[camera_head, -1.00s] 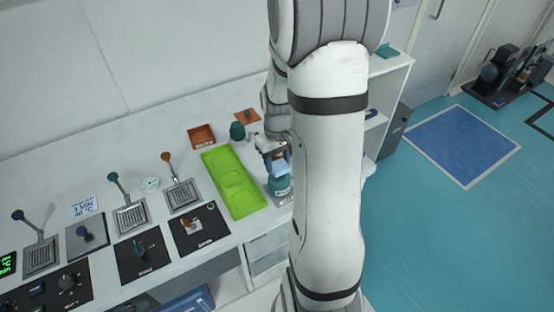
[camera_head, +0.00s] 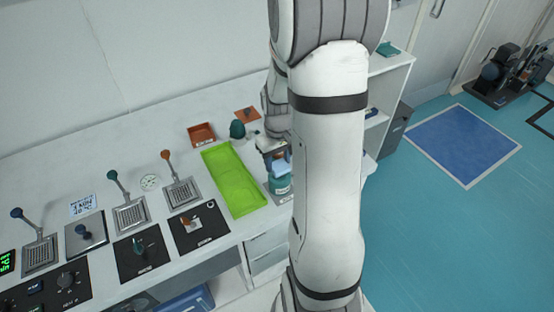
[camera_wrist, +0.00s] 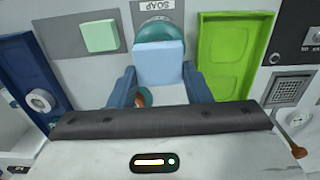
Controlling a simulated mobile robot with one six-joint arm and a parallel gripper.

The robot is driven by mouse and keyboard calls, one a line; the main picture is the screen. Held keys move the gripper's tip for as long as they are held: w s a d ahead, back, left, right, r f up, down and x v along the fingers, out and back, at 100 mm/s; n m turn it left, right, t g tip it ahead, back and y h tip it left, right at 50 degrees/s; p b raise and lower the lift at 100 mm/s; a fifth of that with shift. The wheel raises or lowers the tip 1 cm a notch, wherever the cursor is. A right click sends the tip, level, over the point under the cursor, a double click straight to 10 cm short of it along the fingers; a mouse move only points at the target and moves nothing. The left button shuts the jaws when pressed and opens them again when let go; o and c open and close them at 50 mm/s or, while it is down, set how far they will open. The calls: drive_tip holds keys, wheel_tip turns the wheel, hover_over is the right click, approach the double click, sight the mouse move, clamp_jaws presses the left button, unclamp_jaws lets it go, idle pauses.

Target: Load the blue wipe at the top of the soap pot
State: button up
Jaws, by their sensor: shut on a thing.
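The blue wipe (camera_wrist: 159,63) is a small light-blue block between the fingertips of my gripper (camera_wrist: 160,78) in the wrist view. My gripper is shut on it. In the head view the wipe (camera_head: 281,168) shows just above the teal soap pot (camera_head: 281,184), with my gripper (camera_head: 276,152) over it. In the wrist view the soap pot (camera_wrist: 160,32) is partly hidden behind the wipe, beside a "SOAP" label. I cannot tell whether the wipe touches the pot's top.
A bright green tray (camera_head: 236,190) lies left of the pot. An orange-brown tray (camera_head: 201,135) and a dark green object (camera_head: 237,129) stand behind. The wrist view shows a pale green block (camera_wrist: 100,36) and a blue tray (camera_wrist: 35,70). Levered devices (camera_head: 130,214) fill the left.

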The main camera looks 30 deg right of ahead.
sight(278, 163)
drive_tip(key=shift+f+b, duration=0.45)
drive_tip(key=shift+f, duration=0.1)
drive_tip(key=shift+r, duration=0.15)
idle(0.7)
drive_tip(key=shift+r+p, duration=2.5)
drive_tip(key=shift+r, duration=0.9)
